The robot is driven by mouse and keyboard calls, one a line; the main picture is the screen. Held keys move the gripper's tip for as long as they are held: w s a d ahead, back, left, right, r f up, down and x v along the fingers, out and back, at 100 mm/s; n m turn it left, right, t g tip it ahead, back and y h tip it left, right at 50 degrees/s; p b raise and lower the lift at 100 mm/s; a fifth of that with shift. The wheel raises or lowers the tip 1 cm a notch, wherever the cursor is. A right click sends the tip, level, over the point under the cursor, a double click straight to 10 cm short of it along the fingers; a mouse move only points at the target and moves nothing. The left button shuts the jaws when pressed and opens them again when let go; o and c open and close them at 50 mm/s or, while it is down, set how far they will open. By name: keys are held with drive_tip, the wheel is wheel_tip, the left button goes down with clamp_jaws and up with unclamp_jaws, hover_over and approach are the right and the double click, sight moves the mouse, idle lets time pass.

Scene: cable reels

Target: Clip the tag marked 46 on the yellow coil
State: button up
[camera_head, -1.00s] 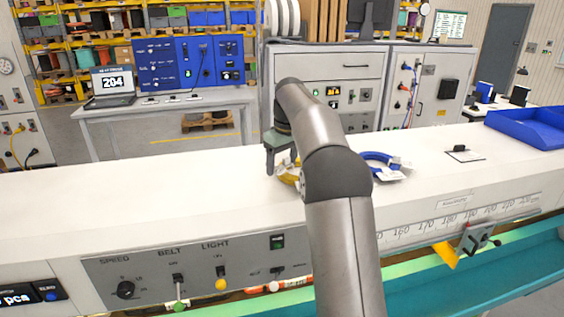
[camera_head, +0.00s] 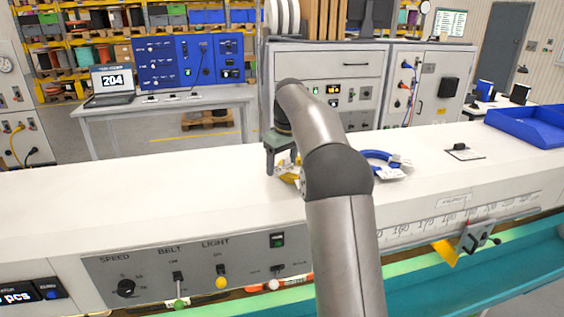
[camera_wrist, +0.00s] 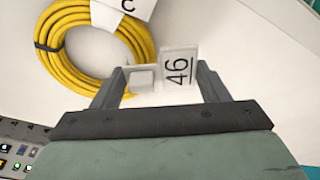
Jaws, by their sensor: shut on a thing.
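The yellow coil (camera_wrist: 62,62) lies on the white bench top in the wrist view, with a white label marked C (camera_wrist: 125,8) at its upper right. In the head view the yellow coil (camera_head: 288,178) is mostly hidden behind my arm and gripper. My gripper (camera_wrist: 158,88) is shut on the white tag marked 46 (camera_wrist: 178,68), which stands between the fingers with its number turned sideways. The tag is just right of the coil in the wrist view. I cannot tell whether it touches the coil. My gripper (camera_head: 282,162) is low over the bench in the head view.
A blue coil (camera_head: 382,160) with white labels lies right of my arm on the bench top (camera_head: 130,200). A small black object on a plate (camera_head: 461,151) and a blue tray (camera_head: 528,126) are farther right. The left part of the bench is clear.

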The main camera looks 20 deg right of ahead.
drive_tip(key=shift+f+b, duration=0.45)
drive_tip(key=shift+f, duration=0.85)
idle(0.9)
drive_tip(key=o, duration=1.1)
drive_tip(key=shift+r, duration=0.1)
drive_tip(key=shift+o, duration=0.2)
drive_tip(key=shift+r+p, duration=0.5)
drive_tip(key=shift+r, duration=3)
